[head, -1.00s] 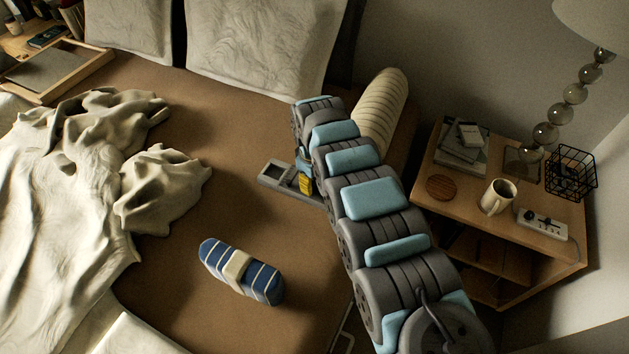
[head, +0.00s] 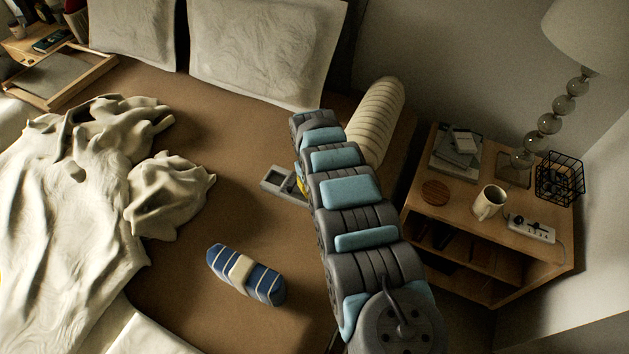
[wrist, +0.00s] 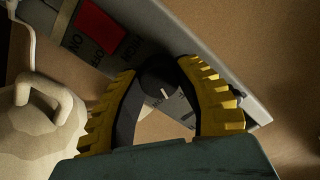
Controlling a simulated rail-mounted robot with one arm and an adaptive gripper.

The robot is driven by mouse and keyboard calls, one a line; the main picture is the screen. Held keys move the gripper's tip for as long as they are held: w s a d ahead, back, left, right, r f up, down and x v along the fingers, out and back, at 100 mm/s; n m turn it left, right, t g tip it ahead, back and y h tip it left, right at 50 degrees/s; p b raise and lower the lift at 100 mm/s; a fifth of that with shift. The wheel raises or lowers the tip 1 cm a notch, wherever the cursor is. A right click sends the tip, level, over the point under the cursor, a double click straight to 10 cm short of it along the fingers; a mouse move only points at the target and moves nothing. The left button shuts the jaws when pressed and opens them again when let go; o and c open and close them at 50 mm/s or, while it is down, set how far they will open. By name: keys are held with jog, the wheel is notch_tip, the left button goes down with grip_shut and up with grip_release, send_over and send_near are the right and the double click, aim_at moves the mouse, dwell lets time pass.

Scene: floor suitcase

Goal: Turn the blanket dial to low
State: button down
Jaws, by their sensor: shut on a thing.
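The blanket controller (head: 271,182) is a long grey box lying on the brown bed, partly hidden by my arm in the head view. In the wrist view its grey panel (wrist: 190,38) carries a red switch (wrist: 99,19) with lettering beside it and a round black dial (wrist: 157,72) with a white pointer line. My gripper (wrist: 158,77) has yellow ribbed fingers on either side of the dial, shut on it. In the head view only a bit of yellow of my gripper (head: 301,186) shows beside the controller. The marking the pointer lines up with is not readable.
A blue striped roll (head: 265,284) lies on the bed in front, and a crumpled cream blanket (head: 70,230) is at left. A ribbed bolster (head: 377,115) lies beside my arm. At right, a nightstand (head: 455,203) holds a mug (head: 490,202) and a power strip (head: 531,230).

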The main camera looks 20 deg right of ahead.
jog(key=m+p, duration=0.2)
jog(key=m, duration=0.1)
jog(key=shift+a+m, duration=0.1)
jog(key=shift+m, duration=0.3)
jog(key=shift+f+m, duration=0.1)
jog(key=shift+m, duration=1.7)
jog(key=c, duration=0.6)
grip_release()
jog(key=shift+w, duration=0.1)
